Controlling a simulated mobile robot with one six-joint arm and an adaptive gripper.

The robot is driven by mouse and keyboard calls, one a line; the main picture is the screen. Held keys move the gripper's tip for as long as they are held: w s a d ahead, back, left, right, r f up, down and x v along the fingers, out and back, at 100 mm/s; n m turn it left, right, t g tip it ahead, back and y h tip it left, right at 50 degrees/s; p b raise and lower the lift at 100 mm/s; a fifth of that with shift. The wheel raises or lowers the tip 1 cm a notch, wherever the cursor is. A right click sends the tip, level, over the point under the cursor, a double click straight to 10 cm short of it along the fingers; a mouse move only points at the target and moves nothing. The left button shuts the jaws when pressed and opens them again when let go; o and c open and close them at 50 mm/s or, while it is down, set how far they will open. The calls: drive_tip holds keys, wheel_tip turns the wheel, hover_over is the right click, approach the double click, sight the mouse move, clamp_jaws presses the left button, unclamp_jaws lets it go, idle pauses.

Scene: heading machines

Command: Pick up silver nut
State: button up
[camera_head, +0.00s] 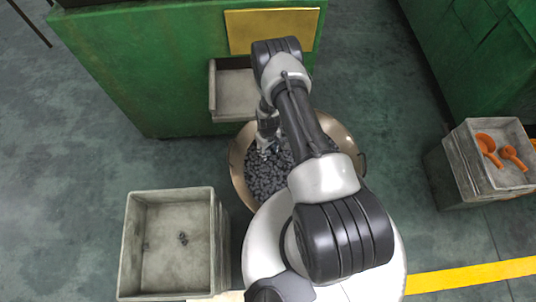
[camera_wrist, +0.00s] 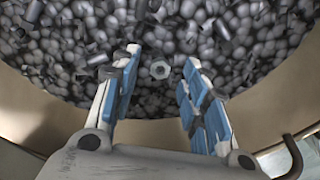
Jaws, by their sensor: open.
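Many grey-silver nuts and bolts (camera_head: 268,180) fill a round tan bowl (camera_head: 237,165) in the head view. In the wrist view, a silver hexagonal nut (camera_wrist: 160,70) lies on top of the pile with its hole facing the camera. My gripper (camera_wrist: 161,72) is open, its blue-padded fingers on the left and right of this nut in the picture. I cannot tell how far the fingertips are above the pile. In the head view my gripper (camera_head: 266,148) is over the bowl, and my arm hides the bowl's right part.
A grey bin (camera_head: 210,240) with a few small dark parts stands at lower left. A green machine (camera_head: 150,75) with a grey chute (camera_head: 232,90) is behind the bowl. A grey crate (camera_head: 462,165) at right holds orange items (camera_head: 487,145). The bowl's rim shows near my gripper.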

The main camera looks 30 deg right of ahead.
drive_tip(key=shift+f, duration=0.7)
drive_tip(key=shift+r, duration=0.1)
drive_tip(key=shift+c, duration=0.2)
drive_tip(key=c, duration=0.9)
